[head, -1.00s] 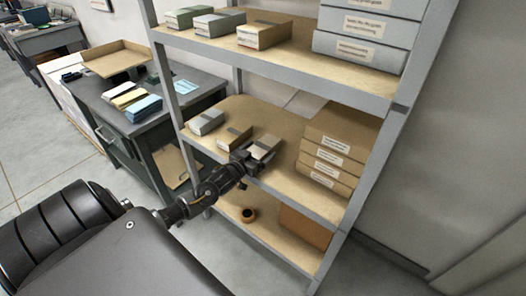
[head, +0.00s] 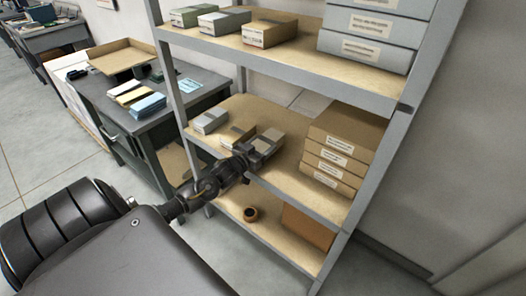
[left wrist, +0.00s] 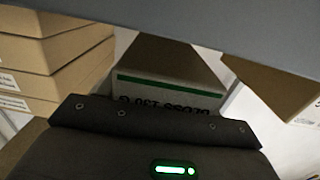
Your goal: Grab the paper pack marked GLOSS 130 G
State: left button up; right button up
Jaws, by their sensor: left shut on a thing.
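The paper pack marked GLOSS 130 G (left wrist: 170,72) shows in the left wrist view, with a green stripe and its lettering upside down. In the head view this pack (head: 272,135) is at the front of the middle shelf, partly covered by my gripper. My left gripper (head: 263,147) is shut on the pack. In the left wrist view the dark gripper body hides the pack's lower part. I cannot tell whether the pack touches the shelf. My right gripper is not in view.
Two other packs, a grey one (head: 210,120) and a tan one (head: 236,134), sit left on the middle shelf (head: 292,168). Stacked brown boxes (head: 331,168) stand at right. The upper shelf (head: 290,52) hangs above. A tape roll (head: 251,214) lies below.

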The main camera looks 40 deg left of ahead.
pick_arm(q)
jog(key=s+a+r, duration=0.1)
jog(key=r, duration=0.1)
jog(key=s+a+r, duration=0.1)
jog(key=r, duration=0.1)
jog(key=s+r, duration=0.2)
jog(key=shift+a+r, duration=0.2)
jog(key=shift+a, duration=0.2)
jog(key=s+a+r, duration=0.4)
jog(key=s+a, duration=0.1)
jog(key=s, duration=0.2)
jog(key=shift+s+a, duration=0.15)
jog(key=shift+s, duration=0.1)
